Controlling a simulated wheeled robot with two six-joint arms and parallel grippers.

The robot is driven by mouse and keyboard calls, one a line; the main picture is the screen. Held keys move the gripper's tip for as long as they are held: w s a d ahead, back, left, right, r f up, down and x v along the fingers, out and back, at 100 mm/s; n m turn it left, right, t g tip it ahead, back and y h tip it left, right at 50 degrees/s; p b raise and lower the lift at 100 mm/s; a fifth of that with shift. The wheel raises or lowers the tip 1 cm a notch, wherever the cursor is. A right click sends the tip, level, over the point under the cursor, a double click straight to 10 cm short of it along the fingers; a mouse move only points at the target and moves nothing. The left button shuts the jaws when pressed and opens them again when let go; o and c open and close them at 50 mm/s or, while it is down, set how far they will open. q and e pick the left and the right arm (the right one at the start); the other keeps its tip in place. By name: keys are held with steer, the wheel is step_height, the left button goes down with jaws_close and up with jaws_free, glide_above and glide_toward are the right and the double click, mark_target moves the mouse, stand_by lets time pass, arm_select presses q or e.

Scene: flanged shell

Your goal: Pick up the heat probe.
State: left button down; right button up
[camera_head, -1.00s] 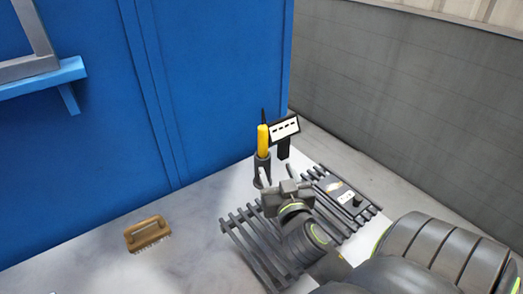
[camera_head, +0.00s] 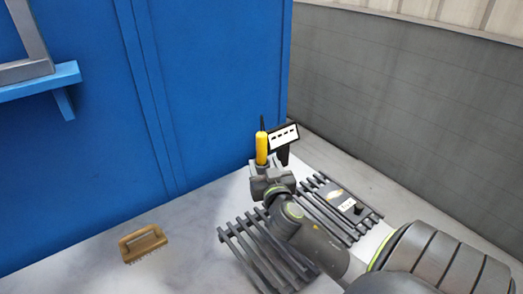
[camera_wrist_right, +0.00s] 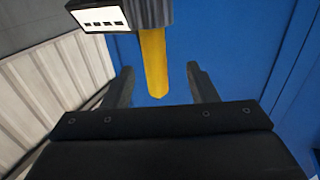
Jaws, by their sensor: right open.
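The heat probe (camera_head: 262,148) has a yellow handle and a thin black tip, and stands upright in a dark holder. In the head view my right gripper (camera_head: 263,167) is at the holder, just below the yellow handle, and hides most of the holder. In the right wrist view the yellow handle (camera_wrist_right: 153,62) shows between the two open fingers of my right gripper (camera_wrist_right: 159,70). I cannot tell whether either finger touches it. The dark holder (camera_wrist_right: 152,12) shows at the top of that view. My left gripper is not in view.
A white display sign (camera_head: 284,137) stands right beside the probe, on a dark post. A slatted grey rack (camera_head: 245,236) and a dark box with a knob (camera_head: 340,200) lie near my right arm. A wooden brush (camera_head: 142,243) lies at left. A blue wall (camera_head: 225,90) rises behind.

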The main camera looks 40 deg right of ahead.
mark_target(263, 154)
steer(key=shift+x, duration=0.8)
steer(key=p+x, duration=0.1)
steer(key=x, duration=0.3)
steer(key=shift+s+d+p, duration=0.15)
steer(key=shift+d+p, duration=0.15)
steer(key=shift+p, duration=0.1)
steer(key=shift+w+d, duration=0.3)
steer(key=shift+w, duration=0.25)
steer(key=c, duration=1.1)
